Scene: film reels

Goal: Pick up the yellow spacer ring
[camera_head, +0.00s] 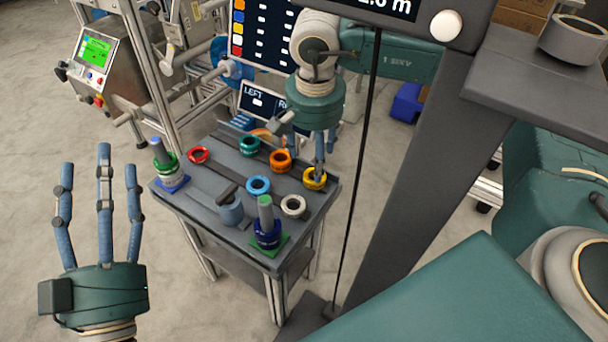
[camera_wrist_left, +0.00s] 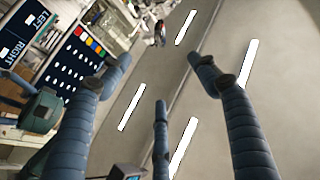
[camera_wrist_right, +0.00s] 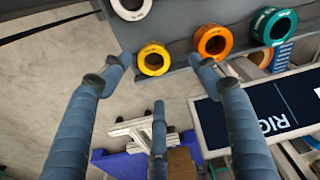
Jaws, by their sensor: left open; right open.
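The yellow spacer ring (camera_head: 306,182) lies at the right edge of the grey work table (camera_head: 222,181). My right gripper (camera_head: 321,165) reaches down over it from behind, fingers pointing down. In the right wrist view the yellow ring (camera_wrist_right: 142,68) sits between the open fingertips of my right gripper (camera_wrist_right: 160,62), with visible gaps on both sides. The third finger is below the ring in that view. Whether any finger touches the ring cannot be told. My left gripper (camera_head: 100,165) is open and empty, raised to the left of the table with its fingers spread.
An orange ring (camera_head: 281,167) is close beside the yellow one; a white ring (camera_head: 293,214) and a blue ring (camera_head: 258,193) lie nearer the front. Teal (camera_head: 249,152) and red (camera_head: 198,161) rings are farther left. Upright posts with rings stand at two corners. A dark column rises right of the table.

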